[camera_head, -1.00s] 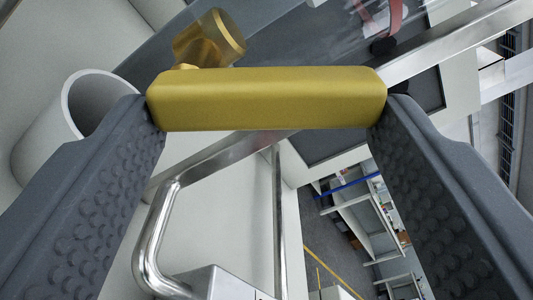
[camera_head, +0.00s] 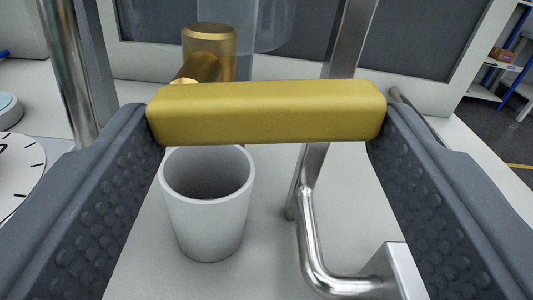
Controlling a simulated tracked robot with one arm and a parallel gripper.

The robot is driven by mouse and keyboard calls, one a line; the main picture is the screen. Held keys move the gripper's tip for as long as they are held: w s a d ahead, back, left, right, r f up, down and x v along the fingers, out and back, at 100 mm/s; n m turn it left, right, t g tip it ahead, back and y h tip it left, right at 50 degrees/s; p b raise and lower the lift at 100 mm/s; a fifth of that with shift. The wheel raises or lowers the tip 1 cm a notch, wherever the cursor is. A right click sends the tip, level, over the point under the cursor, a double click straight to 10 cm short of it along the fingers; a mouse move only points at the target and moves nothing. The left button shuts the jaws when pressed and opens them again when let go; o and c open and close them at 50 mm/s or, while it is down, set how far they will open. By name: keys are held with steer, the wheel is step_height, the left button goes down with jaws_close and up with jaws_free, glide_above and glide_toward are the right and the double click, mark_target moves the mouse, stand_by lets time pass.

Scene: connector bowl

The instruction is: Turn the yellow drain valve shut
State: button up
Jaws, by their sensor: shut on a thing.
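The yellow drain valve's handle (camera_head: 266,113) is a yellow bar that lies level across the middle of the view. My gripper (camera_head: 265,115) is shut on it, with one grey ridged finger at each end of the bar. The brass valve body (camera_head: 207,52) stands behind the bar at the upper left, below a clear vessel (camera_head: 265,22). The joint between handle and body is partly hidden by the bar.
A white cup (camera_head: 207,215) stands below the valve on the pale surface. A bent metal tube (camera_head: 315,235) is right of the cup, and a metal post (camera_head: 70,70) rises at left. A round dial (camera_head: 15,170) lies at the left edge.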

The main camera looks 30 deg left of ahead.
steer(key=shift+r+m+p, duration=0.1)
steer(key=shift+m+p, duration=0.35)
steer(key=shift+m, duration=0.15)
steer(key=shift+w, duration=0.1)
steer(key=o, duration=0.9)
steer(key=shift+c, duration=0.2)
steer(key=shift+o, duration=0.6)
steer(key=shift+f, duration=0.2)
steer(key=b+v, duration=0.1)
steer(key=v, duration=1.2)
steer(key=shift+s+d+b, duration=0.25)
steer(key=shift+s+b, duration=0.1)
steer(key=shift+b, duration=0.05)
